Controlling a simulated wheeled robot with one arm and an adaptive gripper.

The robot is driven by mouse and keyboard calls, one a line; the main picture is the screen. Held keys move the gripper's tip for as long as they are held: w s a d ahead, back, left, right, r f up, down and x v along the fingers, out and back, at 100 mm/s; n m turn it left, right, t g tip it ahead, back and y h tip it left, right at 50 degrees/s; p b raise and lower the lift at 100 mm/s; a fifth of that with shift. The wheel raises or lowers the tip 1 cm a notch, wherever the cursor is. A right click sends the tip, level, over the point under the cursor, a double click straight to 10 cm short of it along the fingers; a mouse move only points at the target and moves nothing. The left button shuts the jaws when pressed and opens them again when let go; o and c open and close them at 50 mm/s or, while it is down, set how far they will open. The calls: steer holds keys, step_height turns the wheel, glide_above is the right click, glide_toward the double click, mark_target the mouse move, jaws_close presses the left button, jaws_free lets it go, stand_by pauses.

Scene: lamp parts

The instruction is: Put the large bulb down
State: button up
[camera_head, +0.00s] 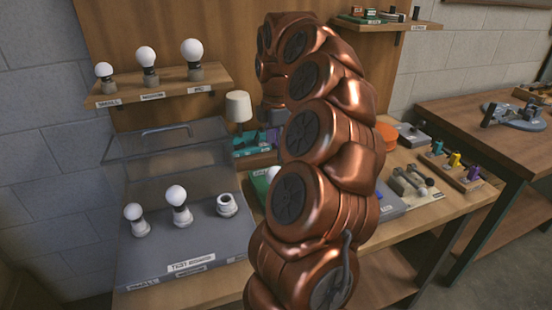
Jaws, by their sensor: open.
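A white round bulb (272,173), likely the large one, shows partly behind my arm at the green mat (260,185). Its lower part and what it rests on are hard to make out. My gripper (274,135) is a dark shape at the end of my copper arm, above this bulb. It is open; its fingertips are mostly hidden by the arm, and I see no bulb between them. The grey test tray (215,262) holds a small bulb (133,212) and a medium bulb (176,195) in sockets. Its third socket (227,205) is empty.
A wall shelf (160,90) carries three bulbs in labelled holders. A raised clear cover (165,150) stands behind the test tray.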

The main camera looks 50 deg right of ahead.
steer(key=shift+r, duration=0.95)
steer(key=shift+a, duration=0.1)
steer(key=s+a+m, duration=0.2)
steer(key=a, duration=1)
steer(key=s+a+m, duration=0.1)
steer(key=s+a, duration=0.1)
steer(key=a, duration=1)
steer(key=s+a+f+m+g, duration=0.1)
steer(key=s+a+f+m, duration=0.3)
steer(key=s, duration=0.4)
steer(key=s+a+f+m, duration=0.5)
steer(key=s+a+f, duration=0.1)
steer(key=s, duration=0.3)
steer(key=shift+s+a+g, duration=0.15)
steer(key=shift+s+g, duration=0.15)
steer(key=shift+g, duration=0.1)
